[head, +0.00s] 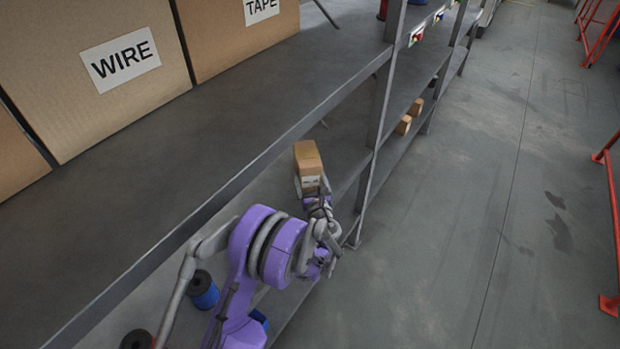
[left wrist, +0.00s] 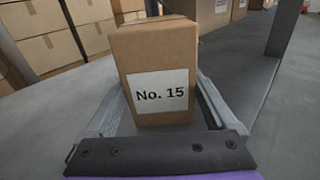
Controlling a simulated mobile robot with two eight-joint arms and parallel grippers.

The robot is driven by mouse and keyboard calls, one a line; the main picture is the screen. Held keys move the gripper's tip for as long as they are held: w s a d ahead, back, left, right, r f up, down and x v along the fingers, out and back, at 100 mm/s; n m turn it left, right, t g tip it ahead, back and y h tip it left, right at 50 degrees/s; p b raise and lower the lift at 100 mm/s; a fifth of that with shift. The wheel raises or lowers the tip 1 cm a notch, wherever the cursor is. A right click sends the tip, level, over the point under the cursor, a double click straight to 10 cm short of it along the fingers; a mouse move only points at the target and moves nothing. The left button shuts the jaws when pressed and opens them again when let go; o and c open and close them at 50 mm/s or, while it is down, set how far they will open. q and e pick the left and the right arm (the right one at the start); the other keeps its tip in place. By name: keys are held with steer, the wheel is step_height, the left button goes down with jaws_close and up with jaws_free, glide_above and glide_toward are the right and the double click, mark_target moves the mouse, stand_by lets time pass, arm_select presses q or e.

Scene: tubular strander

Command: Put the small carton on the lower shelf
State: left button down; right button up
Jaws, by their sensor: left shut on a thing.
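The small carton (head: 308,158) is brown, and in the left wrist view (left wrist: 159,65) it bears a white label reading "No. 15". My left gripper (head: 312,185) is shut on it, with one finger along each side in the left wrist view (left wrist: 160,110). The carton is upright in front of the shelf rack, below the edge of the upper shelf (head: 240,180). A lower shelf (head: 345,160) shows behind the carton. I cannot tell whether the carton touches that shelf. My right gripper is not in view.
Large cartons marked WIRE (head: 150,110) and TAPE (head: 235,50) stand on the upper shelf. A rack post (head: 378,115) rises right of the carton. Small boxes (head: 404,125) sit farther along. Blue spools (head: 203,290) lie lower left. The floor (head: 480,200) at right is clear up to red rails.

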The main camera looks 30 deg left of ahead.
arm_select(q)
steer(key=shift+r, duration=0.1)
steer(key=shift+c, duration=0.2)
jaws_free()
steer(key=shift+o, duration=0.2)
